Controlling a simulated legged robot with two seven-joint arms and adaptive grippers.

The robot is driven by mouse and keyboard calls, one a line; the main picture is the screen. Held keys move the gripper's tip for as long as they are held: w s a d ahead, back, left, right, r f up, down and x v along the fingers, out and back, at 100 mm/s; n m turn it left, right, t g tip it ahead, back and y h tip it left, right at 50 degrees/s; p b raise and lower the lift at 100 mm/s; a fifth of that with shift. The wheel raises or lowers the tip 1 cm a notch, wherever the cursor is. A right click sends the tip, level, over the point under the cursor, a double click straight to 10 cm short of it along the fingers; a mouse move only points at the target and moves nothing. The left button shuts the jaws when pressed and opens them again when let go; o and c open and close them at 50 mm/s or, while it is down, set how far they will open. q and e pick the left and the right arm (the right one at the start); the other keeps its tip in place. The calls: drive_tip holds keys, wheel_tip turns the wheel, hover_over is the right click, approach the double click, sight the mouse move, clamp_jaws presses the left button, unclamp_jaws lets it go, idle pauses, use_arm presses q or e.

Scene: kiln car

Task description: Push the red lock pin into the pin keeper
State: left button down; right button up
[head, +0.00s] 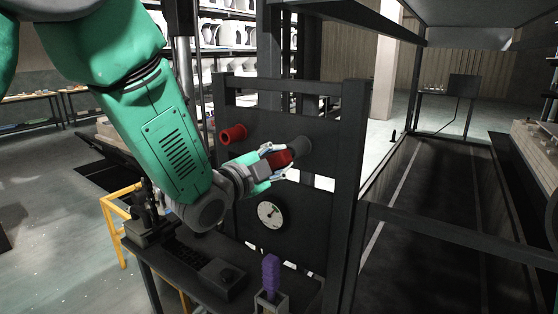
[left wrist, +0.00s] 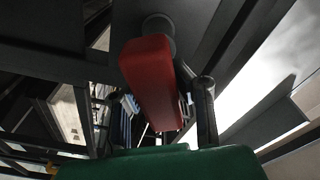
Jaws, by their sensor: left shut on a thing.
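The red lock pin (head: 281,160) is held at the dark upright panel in the head view. My left gripper (head: 275,162) is shut on it, with fingers on either side. In the left wrist view the pin's red block-like body (left wrist: 152,82) fills the middle, between the fingers. A grey round part, seemingly the pin keeper (head: 301,146), sits on the panel just beyond the pin. It also shows past the pin's far end in the left wrist view (left wrist: 158,28). The pin lines up roughly with it; I cannot tell how deep it sits. My right gripper is not in view.
A red round stub (head: 233,134) sticks out of the panel to the left. A dial gauge (head: 271,215) is below my gripper. A purple piece (head: 270,274) stands in a holder on the dark bench. A dark frame post (head: 350,190) rises to the right.

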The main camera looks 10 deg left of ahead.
use_arm(q)
drive_tip(key=shift+x, duration=1.25)
drive_tip(key=shift+r, duration=0.1)
drive_tip(key=c, duration=0.9)
unclamp_jaws()
drive_tip(key=shift+s+a, duration=0.1)
drive_tip(key=shift+s, duration=0.05)
drive_tip(key=shift+b+v, duration=0.45)
drive_tip(key=shift+v, duration=1.65)
drive_tip(key=shift+a, duration=0.1)
drive_tip(key=v, duration=1.2)
drive_tip(key=shift+f, duration=0.25)
